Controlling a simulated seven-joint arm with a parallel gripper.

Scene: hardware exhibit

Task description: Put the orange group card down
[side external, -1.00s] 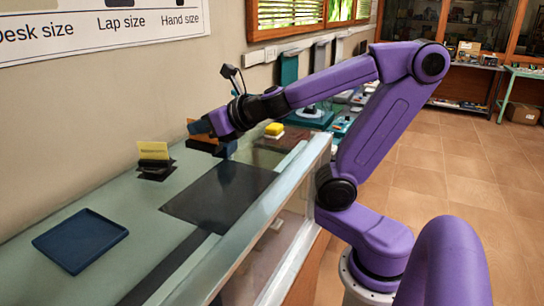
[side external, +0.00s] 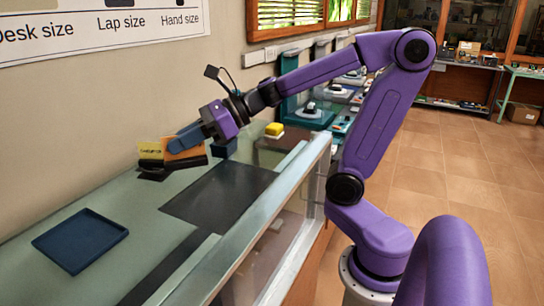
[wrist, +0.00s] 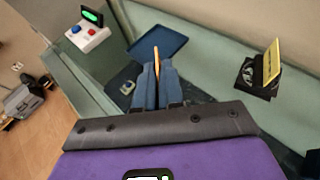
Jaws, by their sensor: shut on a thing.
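My gripper (side external: 182,139) is shut on the orange card (side external: 187,150), which is upright and has a dark strip along its bottom. In the wrist view the card (wrist: 156,57) shows as a thin orange edge between the blue fingers (wrist: 155,88). In the side view it overlaps the yellow card (side external: 149,152); the wrist view shows the yellow card (wrist: 272,60) well to the right, apart from it. I cannot tell the orange card's exact height above the counter.
An empty dark blue tray (side external: 80,240) lies at the counter's near left; it shows beyond the fingers in the wrist view (wrist: 158,41). A dark flat panel (side external: 220,190) lies mid-counter. A button box (wrist: 88,35) shows at upper left.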

